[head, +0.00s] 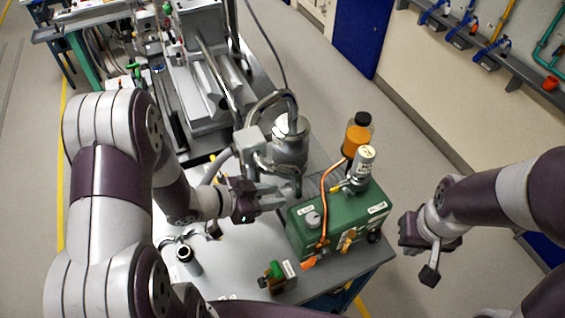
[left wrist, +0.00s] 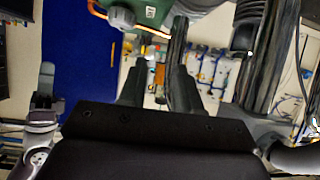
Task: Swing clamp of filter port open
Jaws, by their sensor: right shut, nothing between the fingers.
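I cannot tell for certain which fitting is the filter port or its clamp. A short metal port with a dark opening (head: 187,258) stands on the bench at the lower left, with curved metal pieces beside it. A steel vessel (head: 290,145) with pipes stands at the middle. My left gripper (head: 280,198) is open and empty, between the steel vessel and a green box (head: 335,225); its two spread fingers show in the left wrist view (left wrist: 158,88). My right gripper (head: 430,272) is shut and empty, in the air right of the green box.
An orange bottle (head: 358,135) with a black cap and a white-capped cylinder (head: 362,165) stand at the green box. A small green-and-black fitting (head: 277,276) lies near the bench's front. Clear floor lies to the right.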

